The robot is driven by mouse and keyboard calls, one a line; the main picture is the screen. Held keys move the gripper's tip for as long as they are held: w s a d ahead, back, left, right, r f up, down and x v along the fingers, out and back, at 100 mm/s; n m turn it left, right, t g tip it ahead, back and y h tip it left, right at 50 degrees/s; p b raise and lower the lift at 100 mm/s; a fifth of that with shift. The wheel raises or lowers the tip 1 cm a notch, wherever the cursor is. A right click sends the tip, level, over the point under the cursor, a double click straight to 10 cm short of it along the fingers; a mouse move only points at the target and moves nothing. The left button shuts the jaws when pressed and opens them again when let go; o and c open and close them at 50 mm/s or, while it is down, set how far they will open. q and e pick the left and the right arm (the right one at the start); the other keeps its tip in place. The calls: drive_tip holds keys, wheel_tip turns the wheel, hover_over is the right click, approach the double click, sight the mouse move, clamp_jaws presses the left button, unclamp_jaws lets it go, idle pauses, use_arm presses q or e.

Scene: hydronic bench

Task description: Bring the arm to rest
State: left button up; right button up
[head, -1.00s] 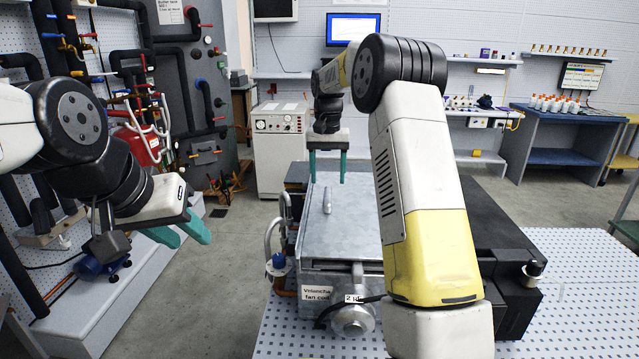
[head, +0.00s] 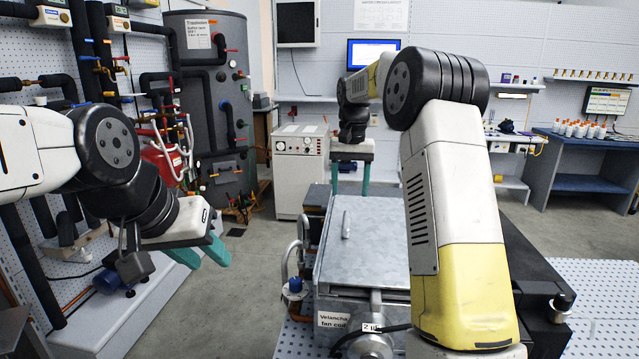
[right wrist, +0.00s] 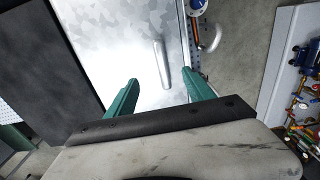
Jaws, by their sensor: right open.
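My right arm crosses the middle of the head view, and its right gripper (head: 350,176) is open and empty. It points down over the far part of the grey metal fan coil box (head: 362,250). In the right wrist view the two green fingers stand apart (right wrist: 155,98), with the box lid and its bar handle (right wrist: 161,64) beyond them. My left gripper (head: 203,254) is at the left of the head view, above the floor beside the wall rig. Its two green fingers show close together at an angle, apart at the tips, with nothing between them.
The box has a label and a round fitting (head: 374,346) at its front. A black unit (head: 520,265) stands to its right on the perforated bench (head: 605,290). Pipes and a grey tank (head: 213,100) line the left wall. A white cabinet (head: 301,170) stands behind. Open floor lies left of the bench.

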drive_tip(key=s+d+r+n+t+y, duration=0.1)
drive_tip(key=s+r, duration=0.3)
drive_tip(key=s, duration=0.4)
drive_tip(key=s+r+t, duration=0.2)
drive_tip(key=s+r, duration=0.2)
drive_tip(key=s, duration=0.4)
drive_tip(key=s+f+n+t, duration=0.1)
drive_tip(key=s+f, duration=0.1)
drive_tip(key=s, duration=0.7)
drive_tip(key=s+f+t+y, duration=0.1)
drive_tip(key=s+f, duration=0.1)
drive_tip(key=s, duration=0.7)
drive_tip(key=shift+a+f+n+t, duration=0.35)
drive_tip(key=shift+a+n+t, duration=0.05)
drive_tip(key=shift+a, duration=0.05)
drive_tip(key=shift+s, duration=0.1)
drive_tip(key=shift+c, duration=0.4)
